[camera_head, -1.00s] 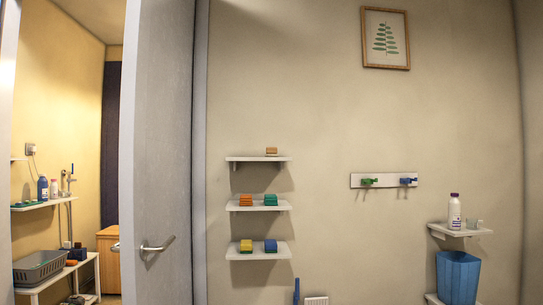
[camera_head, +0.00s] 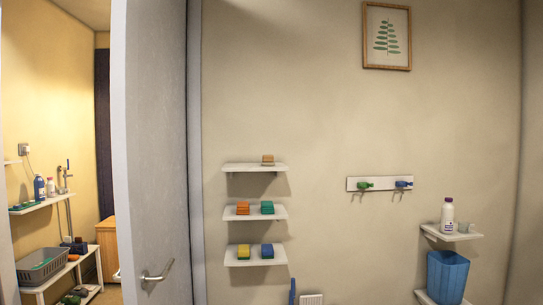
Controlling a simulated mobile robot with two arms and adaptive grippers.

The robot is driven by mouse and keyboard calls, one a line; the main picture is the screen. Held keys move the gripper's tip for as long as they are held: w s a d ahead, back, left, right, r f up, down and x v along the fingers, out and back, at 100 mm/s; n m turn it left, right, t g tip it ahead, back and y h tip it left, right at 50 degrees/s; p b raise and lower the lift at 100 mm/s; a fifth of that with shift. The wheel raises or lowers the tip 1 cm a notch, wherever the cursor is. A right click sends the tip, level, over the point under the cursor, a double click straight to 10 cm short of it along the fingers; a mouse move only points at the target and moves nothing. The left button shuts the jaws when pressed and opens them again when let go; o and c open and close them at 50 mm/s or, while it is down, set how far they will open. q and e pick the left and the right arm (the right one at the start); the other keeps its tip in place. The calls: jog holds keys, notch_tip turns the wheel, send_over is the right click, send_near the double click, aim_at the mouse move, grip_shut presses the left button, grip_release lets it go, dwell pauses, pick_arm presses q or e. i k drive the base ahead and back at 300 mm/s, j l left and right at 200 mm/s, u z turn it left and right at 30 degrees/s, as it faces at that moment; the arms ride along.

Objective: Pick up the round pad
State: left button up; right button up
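I cannot make out a round pad for certain in the head view. Small dark items (camera_head: 70,300) on the low rack at the lower left are too small to tell. Neither of my grippers is in view.
A grey door (camera_head: 160,150) with a handle stands open at the left. Beyond it are a grey basket (camera_head: 43,265) and a shelf with bottles (camera_head: 39,187). At the right, a blue bin (camera_head: 447,277) stands below a shelf with a white bottle (camera_head: 447,215). A hook rail (camera_head: 380,183) is on the wall.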

aim_at(268, 161)
jog(key=i+z, duration=0.15)
jog(key=i, duration=0.3)
jog(key=i+j+z, duration=0.15)
jog(key=i, duration=0.3)
jog(key=i+j+z, duration=0.2)
jog(key=i, duration=0.25)
jog(key=i+j+z, duration=0.15)
jog(key=i, duration=0.25)
